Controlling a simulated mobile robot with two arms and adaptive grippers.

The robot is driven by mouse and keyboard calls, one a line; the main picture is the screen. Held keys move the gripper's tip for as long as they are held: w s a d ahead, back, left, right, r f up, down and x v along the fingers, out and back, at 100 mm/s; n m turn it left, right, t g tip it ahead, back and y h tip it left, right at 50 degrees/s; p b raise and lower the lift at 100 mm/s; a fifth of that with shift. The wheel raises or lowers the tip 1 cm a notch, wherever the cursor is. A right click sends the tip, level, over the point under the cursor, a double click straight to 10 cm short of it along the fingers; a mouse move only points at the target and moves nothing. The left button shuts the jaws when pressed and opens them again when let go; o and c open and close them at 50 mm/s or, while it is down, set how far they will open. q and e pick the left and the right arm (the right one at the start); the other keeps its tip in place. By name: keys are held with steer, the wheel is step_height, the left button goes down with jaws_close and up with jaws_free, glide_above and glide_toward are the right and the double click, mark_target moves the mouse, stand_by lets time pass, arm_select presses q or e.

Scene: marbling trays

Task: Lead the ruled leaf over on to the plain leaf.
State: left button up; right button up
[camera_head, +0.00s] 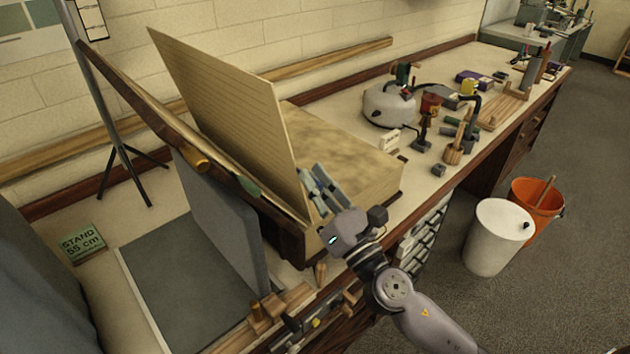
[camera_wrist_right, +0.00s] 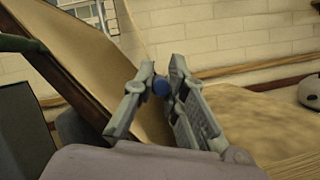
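The ruled leaf (camera_head: 225,110), a large tan sheet with fine lines, stands steeply tilted on the bench. It also shows in the right wrist view (camera_wrist_right: 85,50). To its right lies a thick block with an unruled, mottled tan top (camera_head: 340,145), likely the plain leaf; it also shows in the wrist view (camera_wrist_right: 260,115). My right gripper (camera_head: 318,185) is beside the ruled leaf's lower right edge, over the block's near side. Its fingers (camera_wrist_right: 163,68) stand apart; I cannot tell whether the leaf's edge is between them. A small blue round thing (camera_wrist_right: 161,87) shows between the fingers.
A dark wooden bar (camera_head: 140,105) slants left of the leaf. A grey panel (camera_head: 215,215) stands over a dark grey sheet (camera_head: 180,300). A white kettle-like vessel (camera_head: 388,105) and tools stand right of the block. A white bin (camera_head: 495,240) and orange bucket (camera_head: 540,205) are on the floor.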

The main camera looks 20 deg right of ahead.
steer(key=o, duration=0.5)
steer(key=shift+s+d+f, duration=0.1)
steer(key=shift+v, duration=5.9)
